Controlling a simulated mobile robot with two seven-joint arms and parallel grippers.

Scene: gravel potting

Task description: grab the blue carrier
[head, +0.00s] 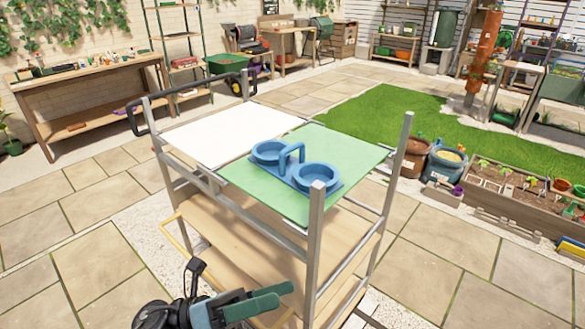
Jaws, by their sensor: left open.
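The blue carrier (297,183) stands upright on the green mat (336,148) on top of a cart. It has two round cup-like holders, one at each end, and an arched handle between them. Nothing shows inside the holders. My left gripper (272,299) is at the bottom of the view, in front of the cart and lower in the picture than the carrier. Its green-padded fingers point right. It is open and empty, apart from the carrier. My right gripper is not in view.
The cart (316,255) has upright metal posts at its corners, a white top panel (232,137) and wooden lower shelves. One front post rises close to the carrier's right end. A workbench (85,85) stands back left; planters (500,190) stand right. Paving around the cart is clear.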

